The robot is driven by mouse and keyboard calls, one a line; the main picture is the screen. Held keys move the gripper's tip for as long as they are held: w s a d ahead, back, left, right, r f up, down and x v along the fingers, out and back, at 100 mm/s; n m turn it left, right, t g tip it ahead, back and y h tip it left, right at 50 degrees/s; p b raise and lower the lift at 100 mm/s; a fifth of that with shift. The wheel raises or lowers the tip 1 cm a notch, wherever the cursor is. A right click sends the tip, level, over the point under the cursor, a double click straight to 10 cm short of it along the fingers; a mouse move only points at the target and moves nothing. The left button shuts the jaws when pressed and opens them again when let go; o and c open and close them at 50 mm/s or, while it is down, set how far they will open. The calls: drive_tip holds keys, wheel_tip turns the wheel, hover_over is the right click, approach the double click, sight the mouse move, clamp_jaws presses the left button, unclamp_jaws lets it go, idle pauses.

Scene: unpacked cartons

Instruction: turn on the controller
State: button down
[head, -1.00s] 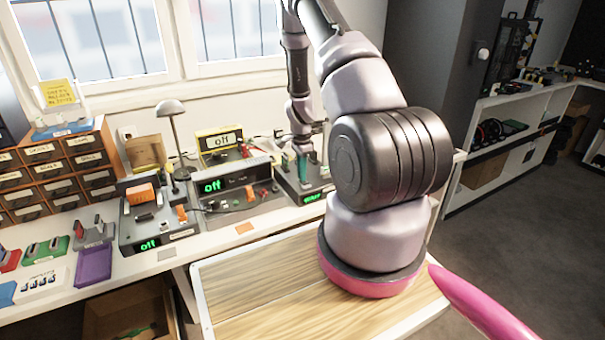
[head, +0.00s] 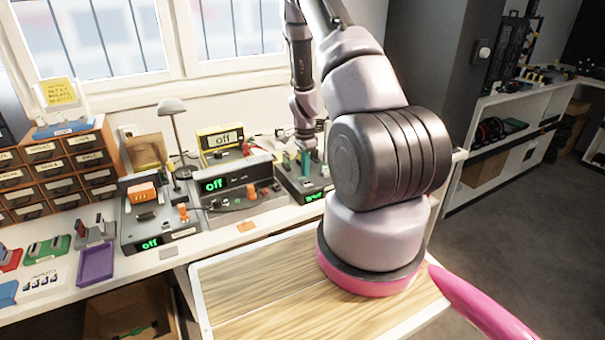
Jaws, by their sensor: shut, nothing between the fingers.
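Several devices with green displays stand on the bench; none is readably labelled as the controller. The right device (head: 311,196) has a lit green display that is too blurred to read. My gripper (head: 304,158) is shut and points down over this device. Teal upright parts show at its tip, and I cannot tell whether it touches anything. The middle grey device (head: 237,184) reads "off" and has an orange knob. The left grey device (head: 150,244) and the yellow-framed display (head: 222,138) behind also read "off". My arm hides the right end of the bench.
A drawer cabinet (head: 52,170) stands at the left of the bench. A grey lamp (head: 173,106) rises behind the devices. A purple tray (head: 96,263) and small switch blocks lie at the front left. A wooden surface (head: 265,285) in front is largely clear.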

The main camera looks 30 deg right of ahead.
wheel_tip(320, 180, up, 12)
drive_tip(key=w, duration=0.1)
drive_tip(key=shift+w+r, duration=0.2)
wheel_tip(320, 180, up, 11)
drive_tip(key=n+t, duration=0.2)
drive_tip(key=n, duration=0.1)
hover_over(303, 179)
drive_tip(key=s+a, duration=0.1)
drive_tip(key=a, duration=0.4)
drive_tip(key=s+a+r+n+t+y, duration=0.1)
drive_tip(key=s+a+r, duration=0.15)
drive_tip(key=r, duration=0.25)
drive_tip(key=s+a+r+n+t+y, duration=0.1)
drive_tip(key=s+a+r+n, duration=0.15)
drive_tip(key=r, duration=0.35)
drive_tip(key=s+a+r+n+t, duration=0.1)
drive_tip(key=s+a+r+n, duration=0.2)
drive_tip(key=s, duration=0.6)
drive_tip(key=s+a+r+n+t, duration=0.2)
drive_tip(key=s+a+r+n, duration=0.2)
drive_tip(key=s+r, duration=0.4)
drive_tip(key=shift+s+r, duration=0.25)
drive_tip(key=shift+s, duration=0.5)
